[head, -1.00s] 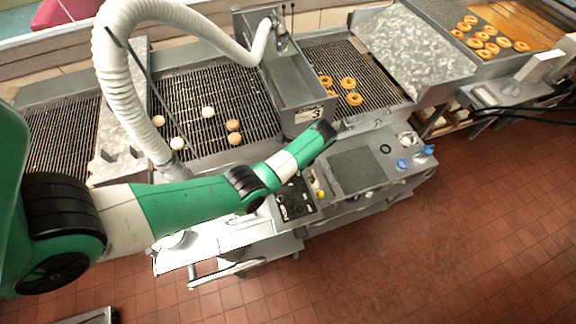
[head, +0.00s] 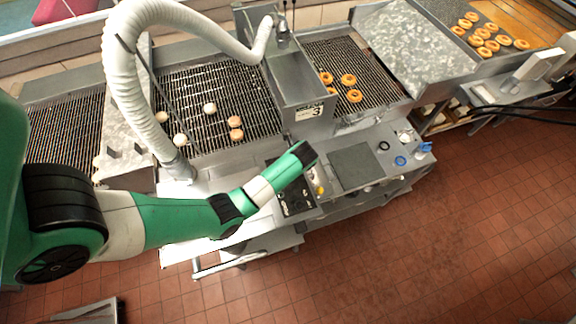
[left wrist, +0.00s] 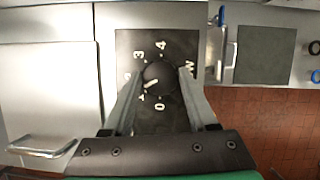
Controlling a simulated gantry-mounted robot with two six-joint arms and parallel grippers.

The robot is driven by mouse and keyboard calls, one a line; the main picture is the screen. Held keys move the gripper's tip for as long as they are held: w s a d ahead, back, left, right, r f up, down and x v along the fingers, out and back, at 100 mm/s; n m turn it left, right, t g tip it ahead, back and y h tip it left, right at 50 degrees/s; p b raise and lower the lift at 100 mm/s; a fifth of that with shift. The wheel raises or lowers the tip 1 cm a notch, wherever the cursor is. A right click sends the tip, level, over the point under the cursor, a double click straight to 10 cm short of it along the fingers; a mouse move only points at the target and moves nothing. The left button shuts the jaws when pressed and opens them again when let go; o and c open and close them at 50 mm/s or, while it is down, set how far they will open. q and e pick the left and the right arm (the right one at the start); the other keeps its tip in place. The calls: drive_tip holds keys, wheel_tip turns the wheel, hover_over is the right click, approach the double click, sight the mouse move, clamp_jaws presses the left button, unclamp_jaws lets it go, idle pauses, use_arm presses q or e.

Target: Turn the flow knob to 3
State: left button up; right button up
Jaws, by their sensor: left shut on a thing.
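The flow knob (left wrist: 157,72) is a round black dial on a black panel (left wrist: 137,42) with white numerals around it, in the left wrist view. Its white pointer line is angled to the lower left, roughly between the 1 and the 2. The 3 stands at its upper left. My left gripper (left wrist: 164,79) has one finger on each side of the knob and is shut on it. In the head view the dark control panel (head: 297,201) shows beneath the end of my left arm, which hides the fingers. My right gripper is in neither view.
A metal hopper (head: 300,84) with a 3 label stands behind the panel. A mesh conveyor (head: 190,85) carries pale dough pieces, and browned rings (head: 348,79) lie beyond the hopper. A white hose (head: 125,85) arches over the left side. A grey square plate (head: 355,166) lies right of the panel.

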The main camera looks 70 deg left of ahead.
use_arm(q)
drive_tip(key=m+t, duration=0.1)
drive_tip(key=m, duration=0.1)
drive_tip(key=m+t, duration=0.1)
drive_tip(key=m, duration=0.1)
drive_tip(key=shift+s+m, duration=0.2)
drive_tip(key=shift+m, duration=0.2)
drive_tip(key=shift+f, duration=0.1)
drive_tip(key=o, duration=1.4)
drive_tip(key=shift+c, duration=0.2)
drive_tip(key=shift+h, duration=0.3)
